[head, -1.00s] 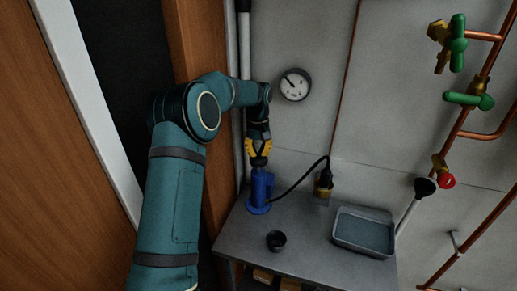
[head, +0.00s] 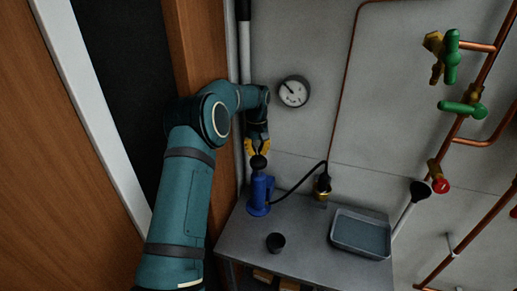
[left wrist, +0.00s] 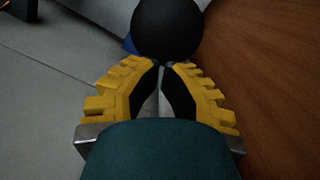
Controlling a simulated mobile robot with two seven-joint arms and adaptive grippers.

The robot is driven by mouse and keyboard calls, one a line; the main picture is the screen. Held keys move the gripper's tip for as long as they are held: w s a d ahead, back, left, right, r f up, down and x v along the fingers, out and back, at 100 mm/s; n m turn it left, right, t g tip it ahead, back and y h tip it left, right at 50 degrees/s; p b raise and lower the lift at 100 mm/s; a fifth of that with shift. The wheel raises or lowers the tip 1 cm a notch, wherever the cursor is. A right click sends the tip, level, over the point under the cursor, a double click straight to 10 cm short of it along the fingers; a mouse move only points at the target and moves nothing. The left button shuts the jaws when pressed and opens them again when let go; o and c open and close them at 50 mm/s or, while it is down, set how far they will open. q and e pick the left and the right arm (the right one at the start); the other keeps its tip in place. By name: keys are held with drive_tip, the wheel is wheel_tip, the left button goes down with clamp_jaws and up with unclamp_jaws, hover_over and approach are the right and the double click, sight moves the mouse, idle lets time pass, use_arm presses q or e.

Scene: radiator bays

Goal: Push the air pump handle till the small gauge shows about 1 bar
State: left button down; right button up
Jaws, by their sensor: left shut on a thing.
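The blue air pump (head: 260,190) stands upright at the left end of the grey bench. Its black round handle knob (head: 258,162) is above the blue body, with a small gap between. My left gripper (head: 257,151) comes down from above and is shut at the knob's top. In the left wrist view, the yellow-padded fingers of the gripper (left wrist: 164,64) meet at the near edge of the black knob (left wrist: 167,28). A round white gauge (head: 293,91) is on the wall above the pump; its needle points up and left, its numbers too small to read. My right gripper is out of view.
A black hose runs from the pump to a brass fitting (head: 322,187) at the bench's back. A black cup (head: 275,242) and a grey tray (head: 361,233) are on the bench (head: 300,265). Copper pipes with green valves (head: 452,57) are at right; a wooden panel is at left.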

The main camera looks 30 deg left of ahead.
use_arm(q)
wheel_tip(320, 180, up, 12)
drive_tip(key=shift+w+a, duration=0.35)
drive_tip(key=shift+w, duration=0.1)
idle(0.9)
